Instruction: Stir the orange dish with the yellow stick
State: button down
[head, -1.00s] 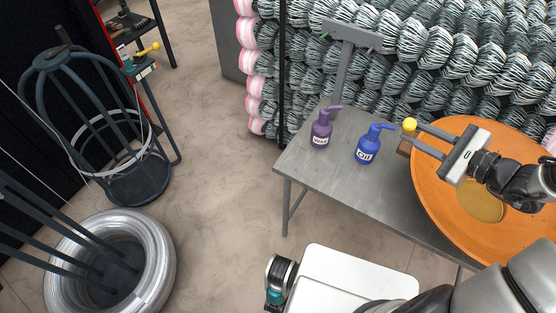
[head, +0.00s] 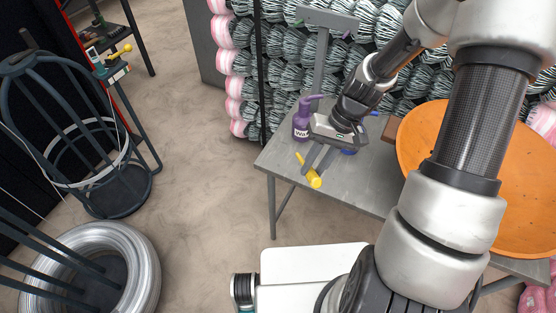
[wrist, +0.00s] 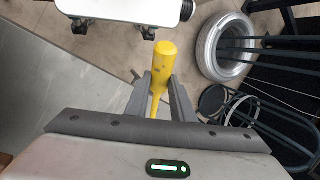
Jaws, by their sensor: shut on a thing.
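The yellow stick (head: 313,179) is between the fingers of my gripper (head: 314,167) in the head view. It is held over the left front edge of the grey table. In the wrist view the stick (wrist: 163,65) lies between the two fingers (wrist: 160,92), its thick end pointing away from the gripper body. The large orange dish (head: 521,180) lies on the table's right side. My gripper and the stick are well to its left, apart from it. My arm covers the dish's middle, so its contents are hidden.
A purple bottle (head: 302,121) stands on the grey table (head: 365,182) just behind my gripper; a blue bottle (head: 349,151) is mostly hidden by it. A rack of striped bundles (head: 283,76) stands behind. Floor left of the table is open, with a coil (head: 140,255) farther left.

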jog(key=w+d+f+n+t+b, duration=0.2)
jog(key=w+f+n, duration=0.1)
jog(key=w+n, duration=0.2)
jog(key=w+d+f+n+t+b, duration=0.2)
jog(key=w+d+f+n, duration=0.1)
jog(key=w+n, duration=0.2)
jog(key=shift+w+n, duration=0.3)
jog(key=shift+n, duration=0.9)
notch_tip(320, 180, down, 10)
jog(key=shift+r+b, duration=0.2)
jog(key=shift+b, duration=0.85)
jog(key=shift+f, duration=0.15)
jog(key=c, duration=1.5)
grip_release()
jog(key=shift+c, duration=0.2)
jog(key=shift+f+b, duration=0.1)
jog(key=shift+b, duration=0.2)
